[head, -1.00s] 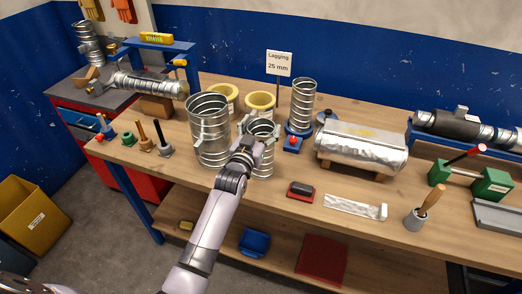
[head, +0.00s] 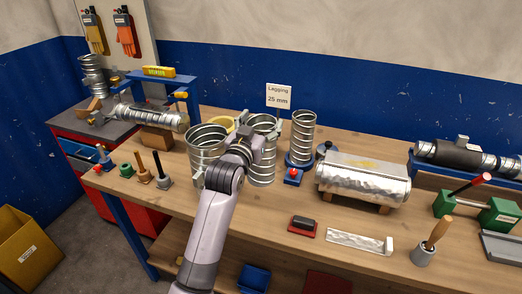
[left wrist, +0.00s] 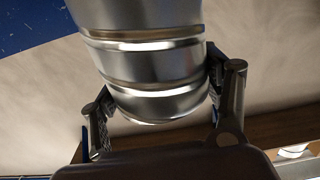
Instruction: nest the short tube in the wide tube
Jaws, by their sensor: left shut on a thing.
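The short tube (head: 262,165) is a bare ribbed metal cylinder, held upright by my left gripper (head: 256,143). In the left wrist view the short tube (left wrist: 150,75) sits between the two fingers, which press on its sides. It appears raised above the bench, though my arm hides part of its lower side. The wide tube (head: 203,150) is a larger ribbed metal cylinder, open at the top, standing upright on the bench just left of the short tube. My forearm covers part of its lower right side. My right gripper is not in view.
A yellow-rimmed ring (head: 222,123) stands behind the two tubes. A slim spiral tube (head: 303,135) on a blue base stands to the right, near a foil-wrapped duct (head: 362,180). Small-handled tools (head: 162,168) stand left of the wide tube. The bench front is fairly clear.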

